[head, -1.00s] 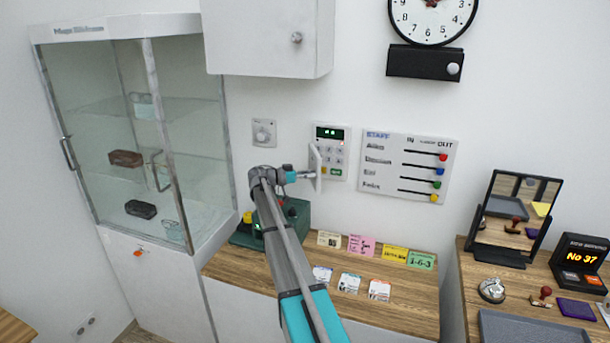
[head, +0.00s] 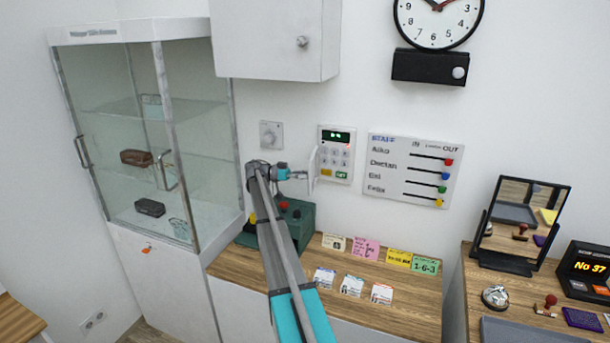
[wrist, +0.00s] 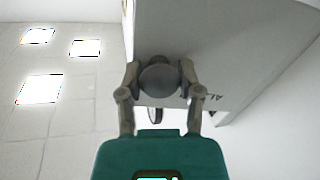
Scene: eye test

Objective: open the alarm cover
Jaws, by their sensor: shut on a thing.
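The alarm keypad (head: 336,150) is on the wall, with a green display, grey keys and a yellow and a green button showing. The white alarm cover (head: 313,168) stands swung out from the keypad's left side, seen nearly edge-on. My gripper (head: 300,175) is at the cover's left. In the wrist view, my gripper (wrist: 160,72) is shut on a round grey knob (wrist: 160,80) on the pale cover (wrist: 225,45). Partial lettering, "AL", shows on the cover near the right finger. The hinge is not clear.
A white wall cabinet (head: 270,38) hangs above left. A dial (head: 271,135) is left of the keypad and a staff board (head: 412,170) right of it. A green device (head: 297,217) stands below on the wooden counter (head: 240,270). A glass cabinet (head: 150,130) stands at left.

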